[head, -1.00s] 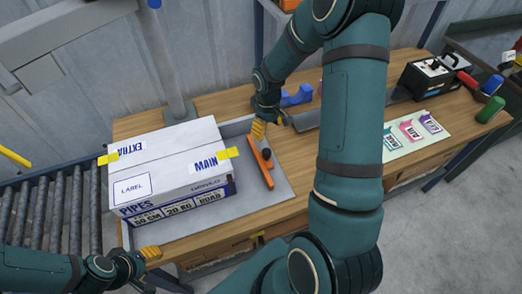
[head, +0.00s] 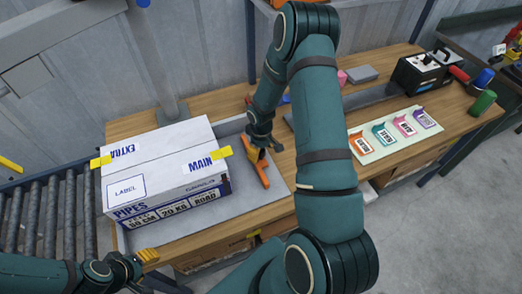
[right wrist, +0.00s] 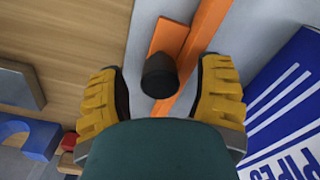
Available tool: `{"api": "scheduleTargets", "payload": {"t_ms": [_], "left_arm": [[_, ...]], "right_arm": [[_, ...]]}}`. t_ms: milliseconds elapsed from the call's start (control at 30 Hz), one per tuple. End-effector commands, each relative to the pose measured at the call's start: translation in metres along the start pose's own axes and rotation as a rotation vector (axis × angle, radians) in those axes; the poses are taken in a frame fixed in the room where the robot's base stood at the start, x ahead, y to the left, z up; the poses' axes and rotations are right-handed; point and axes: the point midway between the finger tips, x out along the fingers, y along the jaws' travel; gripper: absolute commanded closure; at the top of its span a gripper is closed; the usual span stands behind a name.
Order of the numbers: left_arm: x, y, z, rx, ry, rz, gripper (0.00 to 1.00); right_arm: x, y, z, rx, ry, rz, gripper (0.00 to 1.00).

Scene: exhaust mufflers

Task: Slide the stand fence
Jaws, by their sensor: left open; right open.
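The orange stand fence (head: 262,174) lies on the grey stand plate (head: 240,214), just right of the carton. In the right wrist view, the fence (right wrist: 204,32) is a long orange bar with a short side piece and a black knob (right wrist: 159,74). My right gripper (head: 257,153) is open over the fence's far end. Its yellow fingers (right wrist: 162,98) stand on either side of the knob, with gaps; contact cannot be told. In the head view, the gripper hides the knob. My left gripper (head: 148,256) is open and empty, near the carton's front.
A white carton (head: 148,168) marked PIPES stands on the plate, close left of the fence. A roller conveyor (head: 40,228) is at left. Colored labelled pieces on a pale sheet (head: 375,150) and a black device (head: 425,72) are at right.

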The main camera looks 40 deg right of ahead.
Motion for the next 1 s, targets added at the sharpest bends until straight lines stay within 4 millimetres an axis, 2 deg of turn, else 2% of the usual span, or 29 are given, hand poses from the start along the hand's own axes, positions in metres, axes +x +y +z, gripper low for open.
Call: {"api": "scheduleTargets", "payload": {"t_ms": [167, 300, 333, 367, 567, 800, 1000], "left_arm": [[0.0, 0.0, 0.0, 0.0, 0.0, 0.0, 0.53], [0.0, 0.0, 0.0, 0.0, 0.0, 0.0, 0.53], [0.0, 0.0, 0.0, 0.0, 0.0, 0.0, 0.53], [0.0, 0.0, 0.0, 0.0, 0.0, 0.0, 0.53], [0.003, -0.001, 0.0, 0.0, 0.0, 0.0, 0.53], [0.019, -0.007, 0.002, 0.0, 0.0, -0.003, 0.53], [0.025, -0.008, 0.003, -0.001, 0.0, -0.005, 0.53]], "right_arm": [[0.0, 0.0, 0.0, 0.0, 0.0, 0.0, 0.36], [0.0, 0.0, 0.0, 0.0, 0.0, 0.0, 0.85], [0.0, 0.0, 0.0, 0.0, 0.0, 0.0, 0.95], [0.0, 0.0, 0.0, 0.0, 0.0, 0.0, 1.0], [0.0, -0.006, -0.004, -0.002, 0.001, 0.0, 1.0], [0.002, -0.043, -0.023, -0.007, 0.002, -0.001, 1.0], [0.001, -0.06, -0.031, -0.003, 0.001, -0.001, 1.0]]}}
